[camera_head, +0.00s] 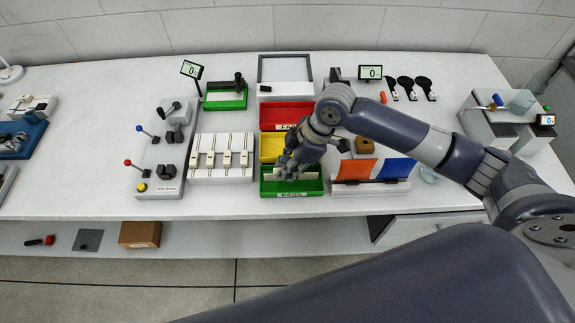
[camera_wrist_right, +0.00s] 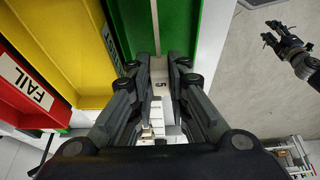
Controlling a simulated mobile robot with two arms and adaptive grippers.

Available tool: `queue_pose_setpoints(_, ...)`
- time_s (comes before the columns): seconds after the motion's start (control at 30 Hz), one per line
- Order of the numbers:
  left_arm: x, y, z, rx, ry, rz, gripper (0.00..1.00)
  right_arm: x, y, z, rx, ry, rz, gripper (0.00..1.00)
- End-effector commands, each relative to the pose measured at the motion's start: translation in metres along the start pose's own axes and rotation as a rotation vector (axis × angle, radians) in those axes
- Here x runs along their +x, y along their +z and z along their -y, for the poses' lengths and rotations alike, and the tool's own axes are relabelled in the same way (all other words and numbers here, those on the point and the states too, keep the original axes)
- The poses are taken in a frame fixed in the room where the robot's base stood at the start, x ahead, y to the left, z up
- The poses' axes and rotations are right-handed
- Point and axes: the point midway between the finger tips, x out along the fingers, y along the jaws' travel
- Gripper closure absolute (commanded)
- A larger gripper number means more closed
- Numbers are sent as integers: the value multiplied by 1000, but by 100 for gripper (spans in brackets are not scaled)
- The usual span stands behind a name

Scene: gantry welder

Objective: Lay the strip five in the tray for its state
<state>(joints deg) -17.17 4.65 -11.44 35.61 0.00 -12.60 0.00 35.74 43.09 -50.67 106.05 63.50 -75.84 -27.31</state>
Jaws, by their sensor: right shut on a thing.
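My right gripper (camera_head: 287,171) is over the green tray (camera_head: 312,187), whose front label reads PASS. In the right wrist view its fingers (camera_wrist_right: 158,75) are shut on a pale strip (camera_wrist_right: 159,66) marked 5. The strip is over the green tray (camera_wrist_right: 217,22); whether it touches the tray floor is hidden. The yellow tray (camera_head: 271,146) lies just behind, its label partly covered by my gripper. The red tray (camera_head: 287,113) is behind that, and its label reads FAIL in the right wrist view. My left gripper (camera_wrist_right: 268,38) shows at the right of that view, fingers apart and empty.
A white rack (camera_head: 222,176) with several upright strips stands left of the trays. Orange and blue panels (camera_head: 356,169) stand in a holder close to the right. A lever fixture (camera_head: 160,160) is further left. My right arm crosses over the bench's right side.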

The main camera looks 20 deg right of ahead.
Motion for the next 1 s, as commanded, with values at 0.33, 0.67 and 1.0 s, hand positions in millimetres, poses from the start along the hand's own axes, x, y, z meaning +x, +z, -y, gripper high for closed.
queue_pose_setpoints(0.33,0,0,-1,0,1,0,60,7,2,0,0,0,-1,97)
queue_pose_setpoints(0.67,0,0,-1,0,2,1,60,11,4,0,0,0,0,66)
queue_pose_setpoints(1.0,0,1,-2,0,2,2,60,10,4,0,0,0,0,64)
